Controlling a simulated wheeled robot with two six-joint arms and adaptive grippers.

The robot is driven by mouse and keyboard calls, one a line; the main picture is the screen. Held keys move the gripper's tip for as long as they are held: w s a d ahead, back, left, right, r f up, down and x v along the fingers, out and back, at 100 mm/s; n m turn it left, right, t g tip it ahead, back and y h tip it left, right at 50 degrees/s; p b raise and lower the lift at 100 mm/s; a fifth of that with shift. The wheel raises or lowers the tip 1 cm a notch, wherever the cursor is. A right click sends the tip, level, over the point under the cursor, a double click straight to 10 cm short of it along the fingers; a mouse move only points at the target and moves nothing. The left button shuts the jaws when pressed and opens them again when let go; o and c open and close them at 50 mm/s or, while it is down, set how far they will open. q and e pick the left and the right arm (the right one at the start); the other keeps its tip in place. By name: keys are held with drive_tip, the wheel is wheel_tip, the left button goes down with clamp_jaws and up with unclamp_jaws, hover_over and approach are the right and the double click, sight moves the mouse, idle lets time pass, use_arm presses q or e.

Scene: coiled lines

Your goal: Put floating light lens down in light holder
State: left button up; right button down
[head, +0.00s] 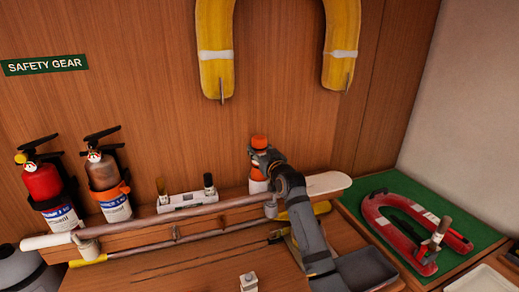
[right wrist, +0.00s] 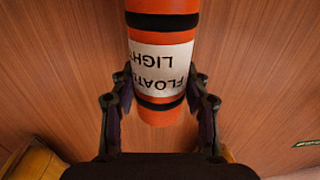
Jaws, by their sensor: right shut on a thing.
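The floating light (right wrist: 162,55) is an orange cylinder with black bands and a white label. Its lettering reads upside down in the right wrist view. In the head view its orange end (head: 259,142) sticks up above my right gripper (head: 263,160), and an orange and white part shows below. My right gripper is shut around the light, with one finger on each side of it in the right wrist view. The light is close to the wooden wall, above the ledge. I cannot make out the light holder; my right arm hides part of the ledge. My left gripper is not in view.
Two fire extinguishers (head: 42,187) stand at left. A white rack (head: 187,202) holds small dark-topped items. A long boathook-like pole (head: 150,222) runs along the ledge. A yellow horseshoe buoy (head: 216,50) hangs above. A red horseshoe float (head: 385,218) lies on a green mat (head: 430,203) at right.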

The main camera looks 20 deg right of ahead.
drive_tip(key=shift+r, duration=0.15)
drive_tip(key=c, duration=0.6)
unclamp_jaws()
drive_tip(key=shift+f, duration=0.2)
drive_tip(key=shift+s, duration=0.1)
drive_tip(key=s, duration=0.8)
drive_tip(key=s+d, duration=0.1)
drive_tip(key=s, duration=0.3)
drive_tip(key=shift+r, duration=0.1)
